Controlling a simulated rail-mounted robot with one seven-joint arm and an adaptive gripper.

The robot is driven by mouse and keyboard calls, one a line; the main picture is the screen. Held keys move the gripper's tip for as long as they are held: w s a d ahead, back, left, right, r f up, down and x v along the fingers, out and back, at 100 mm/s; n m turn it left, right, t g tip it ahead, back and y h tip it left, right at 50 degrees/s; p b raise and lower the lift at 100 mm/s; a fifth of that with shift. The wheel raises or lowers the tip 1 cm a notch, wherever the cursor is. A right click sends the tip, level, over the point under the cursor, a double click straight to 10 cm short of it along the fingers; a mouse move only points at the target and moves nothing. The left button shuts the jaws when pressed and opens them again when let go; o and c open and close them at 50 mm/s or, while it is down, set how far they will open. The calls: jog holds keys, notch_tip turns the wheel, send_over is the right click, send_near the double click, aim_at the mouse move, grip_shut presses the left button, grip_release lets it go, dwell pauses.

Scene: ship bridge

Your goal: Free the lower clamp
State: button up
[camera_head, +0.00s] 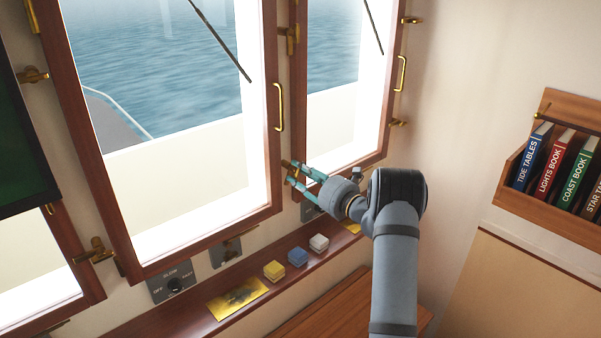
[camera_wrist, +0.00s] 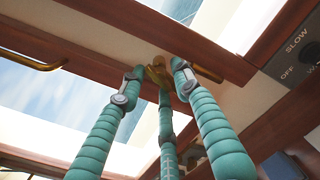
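The lower brass clamp (camera_wrist: 157,74) sits on the wood between two window frames. In the wrist view its middle lies among my fingertips, and a brass bar sticks out to the right behind the right finger. In the head view the clamp (camera_head: 286,163) is mostly hidden by my fingers. My gripper (camera_head: 291,172) has teal ribbed fingers reaching to the clamp from the right. In the wrist view my gripper (camera_wrist: 158,80) has its fingers spread around the clamp, with gaps between the tips. Whether any finger touches the brass cannot be told.
An upper brass clamp (camera_head: 291,36) and a window handle (camera_head: 279,106) are nearby. Below runs a sill (camera_head: 186,315) with yellow, blue and white blocks (camera_head: 298,256). A wiper switch panel (camera_head: 171,284) is at lower left. A book rack (camera_head: 513,190) hangs on the right.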

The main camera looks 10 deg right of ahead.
jog(key=shift+c, duration=0.3)
jog(key=c, duration=0.7)
grip_shut()
